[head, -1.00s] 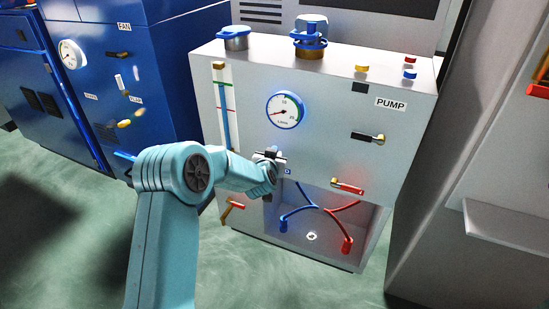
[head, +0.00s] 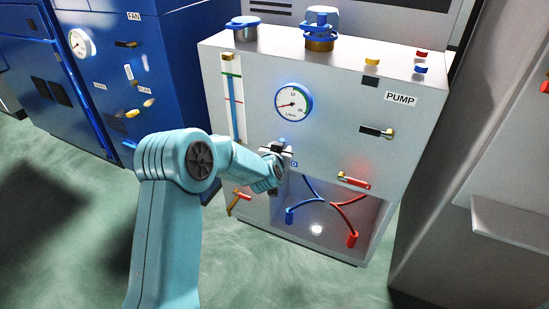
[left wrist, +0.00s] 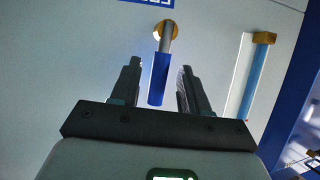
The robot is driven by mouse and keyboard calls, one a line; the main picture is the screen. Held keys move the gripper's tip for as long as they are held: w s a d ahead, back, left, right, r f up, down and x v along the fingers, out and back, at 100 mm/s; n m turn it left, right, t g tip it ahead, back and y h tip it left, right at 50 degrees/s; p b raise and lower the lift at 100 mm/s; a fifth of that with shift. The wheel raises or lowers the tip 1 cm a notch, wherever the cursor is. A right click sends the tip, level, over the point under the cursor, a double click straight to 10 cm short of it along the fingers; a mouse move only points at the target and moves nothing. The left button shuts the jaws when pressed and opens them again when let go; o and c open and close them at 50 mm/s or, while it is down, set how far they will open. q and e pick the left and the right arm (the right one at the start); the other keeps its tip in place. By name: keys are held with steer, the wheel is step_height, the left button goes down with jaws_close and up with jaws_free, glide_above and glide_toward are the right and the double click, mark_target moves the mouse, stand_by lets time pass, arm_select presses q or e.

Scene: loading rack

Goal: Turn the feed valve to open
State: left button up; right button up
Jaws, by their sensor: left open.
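The valve with a blue lever handle (left wrist: 159,78) and a brass base shows in the left wrist view. Its handle points down in that picture, with a cut-off blue label above it. My left gripper (left wrist: 160,66) is open, with one finger on each side of the handle and a visible gap on both sides. In the head view my left gripper (head: 282,152) is at the front of the grey pump cabinet (head: 345,140), below the round gauge (head: 294,102). There the gripper and wrist hide most of the valve. My right gripper is in neither view.
A sight tube (head: 235,108) runs left of the gauge. A red-handled valve (head: 354,181) and blue and red hoses (head: 350,220) are lower right of my gripper. A yellow-handled lever (head: 238,201) is lower left. A blue fan cabinet (head: 110,70) stands left.

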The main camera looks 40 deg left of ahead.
arm_select(q)
steer(key=p+v, duration=0.2)
steer(key=v, duration=1.2)
steer(key=shift+s+d+r, duration=0.2)
steer(key=shift+s, duration=0.1)
steer(key=s+d+f+m+g+h, duration=0.2)
steer(key=s+d+f+h, duration=0.1)
steer(key=d+f, duration=0.6)
steer(key=s+d+f+m+g+h, duration=0.25)
steer(key=d+f, duration=0.45)
steer(key=f, duration=0.5)
steer(key=s+d+f+g+h, duration=0.5)
steer(key=s+d, duration=0.3)
steer(key=s, duration=0.3)
steer(key=s+d+f+n+g, duration=0.2)
steer(key=s, duration=0.4)
step_height(320, 180, up, 23)
steer(key=p, duration=2.2)
steer(key=shift+w+p, duration=0.15)
steer(key=shift+p, duration=0.15)
